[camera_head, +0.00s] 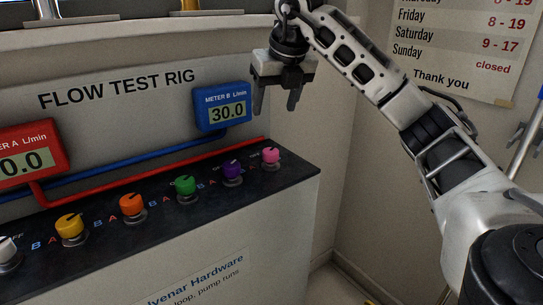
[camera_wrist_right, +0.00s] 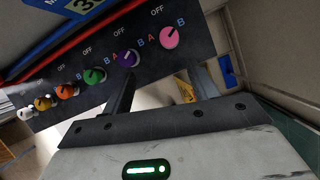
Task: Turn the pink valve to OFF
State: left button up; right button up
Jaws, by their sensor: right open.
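The pink valve (camera_head: 271,157) is a round knob at the far right end of the black panel top. In the right wrist view the pink valve (camera_wrist_right: 170,38) has A and B beside it and OFF above. Its dark pointer mark seems to lean up and right, toward B. My right gripper (camera_head: 276,107) is open and empty, fingers down, above the pink valve and apart from it. In the right wrist view the gripper's fingers (camera_wrist_right: 160,85) show below the knob. My left gripper is not in view.
Purple (camera_head: 232,173), green (camera_head: 186,188), orange (camera_head: 133,207), yellow (camera_head: 69,229) and white (camera_head: 7,254) valves run left along the panel. Blue meter B (camera_head: 223,106) reads 30.0. Red meter A (camera_head: 30,152) is partly cut off. Free room lies right of the rig.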

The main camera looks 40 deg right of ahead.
jog(key=d, duration=0.1)
send_near(271, 151)
jog(key=b+x, duration=0.1)
jog(key=x, duration=0.8)
jog(key=shift+w+f, duration=0.1)
jog(key=c, duration=1)
